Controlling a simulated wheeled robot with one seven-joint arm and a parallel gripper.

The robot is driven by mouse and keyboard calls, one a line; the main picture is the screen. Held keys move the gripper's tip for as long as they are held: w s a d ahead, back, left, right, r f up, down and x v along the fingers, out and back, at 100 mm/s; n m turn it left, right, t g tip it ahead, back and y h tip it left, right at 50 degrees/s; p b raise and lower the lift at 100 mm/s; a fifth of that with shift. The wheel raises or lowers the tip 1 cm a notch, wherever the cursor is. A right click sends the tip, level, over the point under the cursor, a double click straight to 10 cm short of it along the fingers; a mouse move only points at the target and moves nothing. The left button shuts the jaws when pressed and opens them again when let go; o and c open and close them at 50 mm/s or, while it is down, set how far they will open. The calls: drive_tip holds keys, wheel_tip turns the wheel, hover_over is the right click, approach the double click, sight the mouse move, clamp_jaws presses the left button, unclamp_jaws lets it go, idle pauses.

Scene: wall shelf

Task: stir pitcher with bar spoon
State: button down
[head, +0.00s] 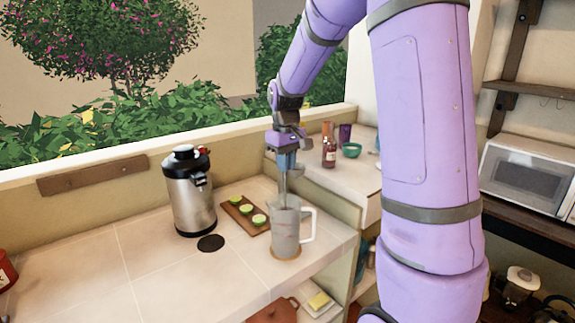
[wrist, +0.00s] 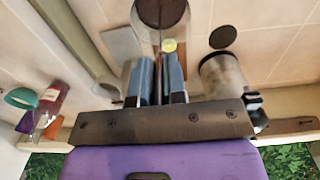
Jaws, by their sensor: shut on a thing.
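My gripper (head: 285,165) is above the pitcher, pointing down, and is shut on the bar spoon (head: 284,187). The thin spoon runs down from the blue fingers to the pitcher's mouth, and its lower end seems to be inside. The spoon's tip is hard to make out through the pitcher wall. In the wrist view the fingers (wrist: 155,80) are close together around the thin handle.
A steel dispenser (head: 190,192) stands left of the pitcher, with a black disc (head: 211,243) before it. A wooden board (head: 245,214) with lime slices lies between them. A red bottle (head: 329,152) and green bowl (head: 351,150) stand behind, right.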

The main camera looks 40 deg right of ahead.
idle(0.4)
drive_tip(key=shift+r, duration=4.35)
drive_tip(key=shift+r, duration=2.4)
